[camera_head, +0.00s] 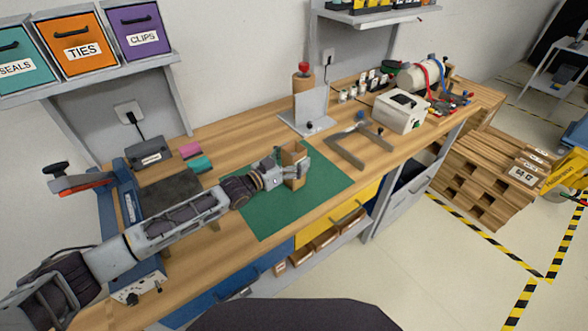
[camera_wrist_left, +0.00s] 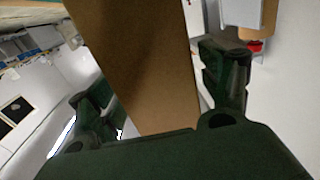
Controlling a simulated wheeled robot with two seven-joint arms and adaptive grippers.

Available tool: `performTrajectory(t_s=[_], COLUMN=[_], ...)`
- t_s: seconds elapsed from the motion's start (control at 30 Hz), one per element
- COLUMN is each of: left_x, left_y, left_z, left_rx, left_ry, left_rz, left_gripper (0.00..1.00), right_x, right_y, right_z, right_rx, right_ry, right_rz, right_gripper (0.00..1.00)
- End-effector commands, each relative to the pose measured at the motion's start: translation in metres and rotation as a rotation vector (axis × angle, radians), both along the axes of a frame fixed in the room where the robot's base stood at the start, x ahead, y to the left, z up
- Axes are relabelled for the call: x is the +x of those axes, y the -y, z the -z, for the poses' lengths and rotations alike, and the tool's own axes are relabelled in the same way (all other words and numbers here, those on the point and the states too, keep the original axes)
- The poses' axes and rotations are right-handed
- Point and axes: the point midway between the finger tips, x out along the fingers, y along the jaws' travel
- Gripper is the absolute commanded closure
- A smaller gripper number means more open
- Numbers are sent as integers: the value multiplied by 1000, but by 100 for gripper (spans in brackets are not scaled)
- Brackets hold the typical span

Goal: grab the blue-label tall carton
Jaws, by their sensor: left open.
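A tall brown carton (camera_head: 290,154) stands on the green mat (camera_head: 262,212) on the wooden workbench. No blue label shows on the sides in view. My left gripper (camera_head: 293,171) reaches in from the left at the carton, with its fingers around the lower part. In the left wrist view the plain brown carton (camera_wrist_left: 140,60) rises between the two dark fingers of my open left gripper (camera_wrist_left: 165,100). A gap shows on the left finger's side; I cannot tell whether the right finger touches it. My right gripper is not in view.
A grey clamp-like frame (camera_head: 358,146) lies right of the mat, and a metal plate stand (camera_head: 308,112) is behind it. A white box (camera_head: 401,112) stands farther right. A blue press (camera_head: 128,203) is at left. The mat's front is clear.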

Motion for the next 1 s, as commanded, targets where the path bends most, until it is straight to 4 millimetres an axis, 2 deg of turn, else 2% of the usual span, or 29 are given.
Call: performTrajectory(t_s=[0.17,0.2,0.67,1.0], left_x=[0,0,0,0], left_y=[0,0,0,0], left_z=[0,0,0,-4], left_rx=[0,0,0,0], left_ry=[0,0,0,1], left_rz=[0,0,0,0], left_gripper=[21,24,82,82], right_x=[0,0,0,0], right_y=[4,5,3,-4], right_z=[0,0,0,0], right_rx=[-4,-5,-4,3], right_ry=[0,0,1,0], right_rz=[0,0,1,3], right_gripper=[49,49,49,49])
